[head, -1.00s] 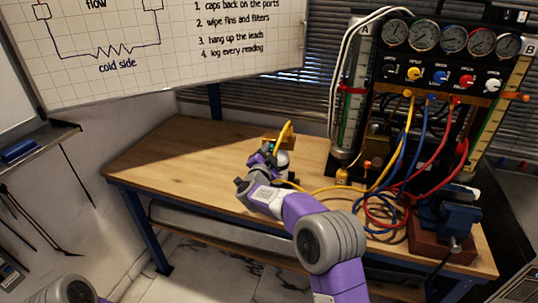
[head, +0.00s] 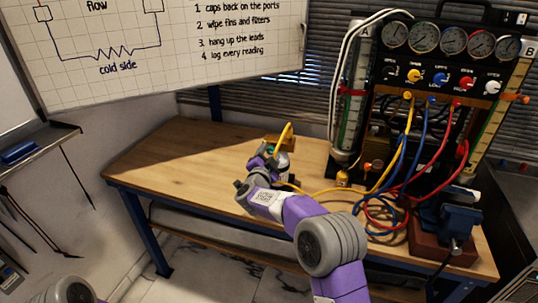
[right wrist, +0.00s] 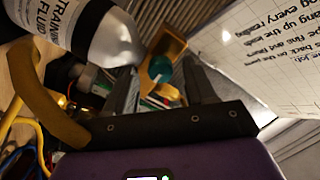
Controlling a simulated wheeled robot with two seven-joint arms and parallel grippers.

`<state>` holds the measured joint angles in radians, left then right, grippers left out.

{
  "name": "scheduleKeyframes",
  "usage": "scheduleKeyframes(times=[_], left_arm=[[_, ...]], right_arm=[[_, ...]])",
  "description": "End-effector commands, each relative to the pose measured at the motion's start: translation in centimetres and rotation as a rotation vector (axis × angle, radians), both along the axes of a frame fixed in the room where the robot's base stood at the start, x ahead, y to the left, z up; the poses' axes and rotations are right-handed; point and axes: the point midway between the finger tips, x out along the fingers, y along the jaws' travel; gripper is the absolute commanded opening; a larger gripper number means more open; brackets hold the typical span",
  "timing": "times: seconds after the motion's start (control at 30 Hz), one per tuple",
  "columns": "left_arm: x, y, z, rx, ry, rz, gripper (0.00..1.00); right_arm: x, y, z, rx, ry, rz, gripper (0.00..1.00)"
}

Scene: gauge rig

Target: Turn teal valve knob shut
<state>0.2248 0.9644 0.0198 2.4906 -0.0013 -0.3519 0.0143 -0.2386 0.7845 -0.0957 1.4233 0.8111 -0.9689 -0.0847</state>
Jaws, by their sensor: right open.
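The teal valve knob (right wrist: 160,68) shows in the right wrist view, in front of an orange-yellow bracket (right wrist: 172,46). My right gripper (right wrist: 163,80) is open, its two dark fingers to either side of the knob in the picture; I cannot tell whether they touch it. In the head view my right gripper (head: 263,163) is over the middle of the bench, at the yellow-handled fixture (head: 284,138), and hides much of it. My left gripper is out of view.
A white fluid bottle (right wrist: 108,32) is close on the left in the right wrist view. A yellow hose (head: 325,189) runs along the wooden bench (head: 165,165) to the gauge rig (head: 440,75). A blue vise (head: 448,215) stands at the right. The bench's left part is clear.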

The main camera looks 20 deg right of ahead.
Motion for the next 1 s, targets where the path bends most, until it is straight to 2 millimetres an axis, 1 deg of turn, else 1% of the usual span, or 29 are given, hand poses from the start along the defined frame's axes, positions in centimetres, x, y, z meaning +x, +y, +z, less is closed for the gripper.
scheduleKeyframes(times=[0.3, 0.5, 0.67, 1.0], left_arm=[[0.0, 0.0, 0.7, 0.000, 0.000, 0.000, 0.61], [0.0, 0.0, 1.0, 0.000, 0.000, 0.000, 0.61], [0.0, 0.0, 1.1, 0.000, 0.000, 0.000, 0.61], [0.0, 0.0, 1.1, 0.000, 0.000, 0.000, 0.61]], right_arm=[[-3.8, 2.1, 0.1, 0.000, 0.002, 0.003, 0.55], [-5.7, 3.1, 0.1, 0.000, 0.001, 0.002, 0.55], [-6.3, 3.4, 0.0, 0.001, 0.000, 0.002, 0.55], [-6.3, 3.4, 0.0, 0.001, 0.000, 0.001, 0.55]])
